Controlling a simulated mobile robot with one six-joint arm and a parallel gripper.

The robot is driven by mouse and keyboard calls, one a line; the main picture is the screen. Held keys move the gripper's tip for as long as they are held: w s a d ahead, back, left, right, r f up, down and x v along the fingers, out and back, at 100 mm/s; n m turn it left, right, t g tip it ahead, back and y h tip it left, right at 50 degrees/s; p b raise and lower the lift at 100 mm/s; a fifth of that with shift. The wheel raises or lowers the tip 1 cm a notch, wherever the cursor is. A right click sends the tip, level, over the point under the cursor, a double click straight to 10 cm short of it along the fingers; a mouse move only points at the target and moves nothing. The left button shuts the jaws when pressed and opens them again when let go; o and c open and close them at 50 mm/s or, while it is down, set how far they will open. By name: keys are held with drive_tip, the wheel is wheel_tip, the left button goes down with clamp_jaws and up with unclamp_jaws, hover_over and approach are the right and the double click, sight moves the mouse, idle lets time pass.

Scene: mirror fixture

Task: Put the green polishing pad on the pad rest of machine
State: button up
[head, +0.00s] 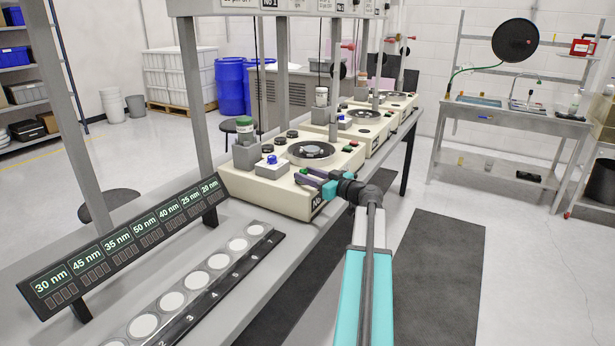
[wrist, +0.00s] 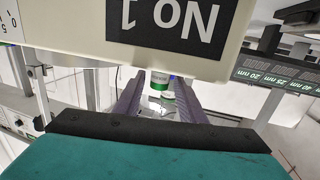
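The nearest polishing machine (head: 290,190), a cream box, stands on the long bench. In the wrist view the fingers of my gripper (wrist: 158,104) are apart, and a green-and-white item (wrist: 160,80) shows in the gap. I cannot tell whether it is beyond the fingers. No separate green pad or pad rest can be made out.
A tray of white discs (head: 171,301) and a slanted nm display (head: 130,240) lie on the bench at front left. Metal posts (head: 192,95) rise along the bench. More machines (head: 365,120) stand behind. A floor mat (head: 435,270) is at right.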

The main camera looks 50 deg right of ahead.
drive_tip(key=shift+r+p, duration=0.3)
drive_tip(key=shift+p, duration=0.1)
drive_tip(key=s+b, duration=0.1)
drive_tip(key=s, duration=1.1)
drive_tip(key=shift+r+b, duration=0.15)
drive_tip(key=shift+b, duration=0.2)
drive_tip(key=shift+s+d, duration=0.1)
idle(0.4)
